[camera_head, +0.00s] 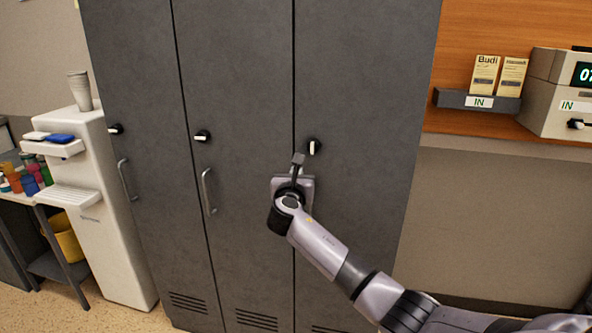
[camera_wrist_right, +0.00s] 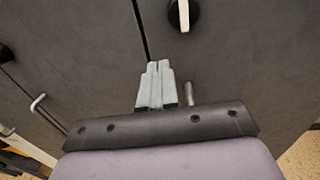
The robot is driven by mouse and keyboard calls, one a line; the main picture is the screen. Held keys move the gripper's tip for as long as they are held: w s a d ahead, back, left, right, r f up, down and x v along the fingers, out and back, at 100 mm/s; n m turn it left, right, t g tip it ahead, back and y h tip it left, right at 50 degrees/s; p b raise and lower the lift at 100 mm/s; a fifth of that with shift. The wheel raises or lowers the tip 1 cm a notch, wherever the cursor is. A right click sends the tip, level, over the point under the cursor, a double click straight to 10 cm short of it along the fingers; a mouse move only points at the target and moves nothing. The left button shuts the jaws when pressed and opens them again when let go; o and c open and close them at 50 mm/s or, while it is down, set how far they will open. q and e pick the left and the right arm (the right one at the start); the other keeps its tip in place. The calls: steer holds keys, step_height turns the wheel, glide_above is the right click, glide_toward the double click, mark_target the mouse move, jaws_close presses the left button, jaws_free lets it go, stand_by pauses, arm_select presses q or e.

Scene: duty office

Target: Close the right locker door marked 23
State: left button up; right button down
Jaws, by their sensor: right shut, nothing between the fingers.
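The right locker door (camera_head: 365,120) is dark grey and stands at the right of a row of three doors. It looks flush, or nearly so, with the middle door (camera_head: 240,90); no number is readable. Its round black knob with a pale grip (camera_head: 314,147) is pointing upright. My right gripper (camera_head: 298,158) is shut and empty, in front of the seam, just below and left of the knob. In the right wrist view the fingers (camera_wrist_right: 157,66) are together by the dark seam; contact is unclear. The door's handle (camera_wrist_right: 189,92) shows partly beside them. My left gripper is out of view.
The left door (camera_head: 130,80) and middle door look shut, with bar handles. A white dispenser (camera_head: 110,215) with cups stands at left. At right a wooden shelf holds a grey tray (camera_head: 450,98) and a beige clock box (camera_head: 547,95).

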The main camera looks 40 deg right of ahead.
steer(key=a+v, duration=0.1)
steer(key=v, duration=0.9)
steer(key=shift+w+f, duration=0.15)
steer(key=shift+w, duration=0.25)
